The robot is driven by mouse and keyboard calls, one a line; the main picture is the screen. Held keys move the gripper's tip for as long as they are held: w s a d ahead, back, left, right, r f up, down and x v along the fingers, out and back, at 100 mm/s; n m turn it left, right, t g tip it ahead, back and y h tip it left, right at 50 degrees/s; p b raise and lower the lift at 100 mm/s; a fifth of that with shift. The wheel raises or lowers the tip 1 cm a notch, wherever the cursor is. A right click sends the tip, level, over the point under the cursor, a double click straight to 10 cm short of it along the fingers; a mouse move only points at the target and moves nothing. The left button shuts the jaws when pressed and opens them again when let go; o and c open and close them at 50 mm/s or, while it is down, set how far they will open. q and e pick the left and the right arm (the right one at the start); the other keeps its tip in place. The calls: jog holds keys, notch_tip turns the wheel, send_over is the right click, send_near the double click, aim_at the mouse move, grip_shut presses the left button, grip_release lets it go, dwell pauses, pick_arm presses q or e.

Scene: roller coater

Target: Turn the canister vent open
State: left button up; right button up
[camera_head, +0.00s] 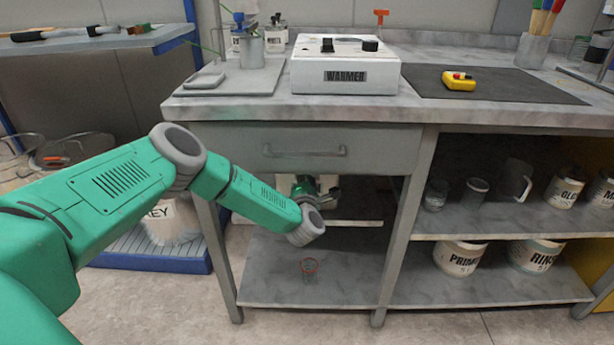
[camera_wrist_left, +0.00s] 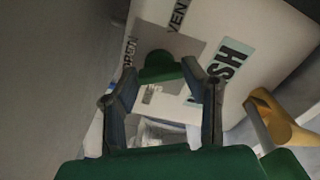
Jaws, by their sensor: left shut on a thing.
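The white canister (camera_wrist_left: 240,75) fills much of the left wrist view, with the letters VENT, OPEN and a partly hidden word ending in SH on it. A green vent knob (camera_wrist_left: 160,66) sits on a grey patch of its face. My left gripper (camera_wrist_left: 160,72) is shut on the knob, with one dark finger on each side. In the head view, my left arm reaches under the counter and the left gripper (camera_head: 305,188) is partly hidden by its own wrist. The canister is mostly hidden there. My right gripper is in neither view.
A yellowish spout (camera_wrist_left: 278,120) sticks out right of the gripper. A small cup (camera_head: 309,270) stands on the lower shelf (camera_head: 270,285) below my wrist. The drawer (camera_head: 310,152) is shut above the arm. Cups and labelled pots fill the right shelves.

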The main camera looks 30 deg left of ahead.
pick_arm(q)
jog(key=m, duration=0.4)
jog(key=shift+d+f+p, duration=0.1)
jog(key=shift+d+p, duration=0.05)
jog(key=shift+p, duration=0.25)
jog(key=shift+m, duration=1.2)
jog(key=shift+f, duration=0.15)
jog(key=o, duration=1.1)
jog(key=shift+o, duration=0.3)
jog(key=v, duration=1.1)
jog(key=shift+s, duration=0.4)
jog(key=shift+d, duration=0.1)
